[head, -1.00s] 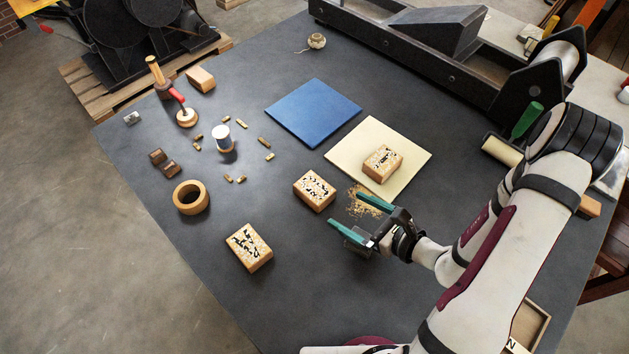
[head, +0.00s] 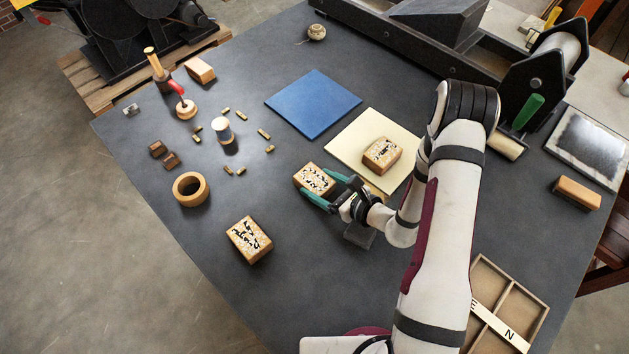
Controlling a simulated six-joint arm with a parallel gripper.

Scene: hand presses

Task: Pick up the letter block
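Several wooden blocks with black-and-white patterned tops are in view; which one the task means is not clear. One block (head: 314,180) lies on the dark table at the middle, another block (head: 382,155) on the cream square (head: 362,135), a third block (head: 248,239) at the lower left. My gripper (head: 313,186) is at the middle block, its green fingers spread along two opposite sides. The block still rests on the table. Whether the fingers touch it I cannot tell. The block's right end is partly hidden by the gripper.
A blue square (head: 313,104) lies behind. A wooden ring (head: 190,189), a spool (head: 222,131) and small brass-coloured pieces lie to the left. A tray with a letter strip (head: 500,325) is at lower right. A large dark press (head: 440,65) stands at the back. Free table lies around the lower-left block.

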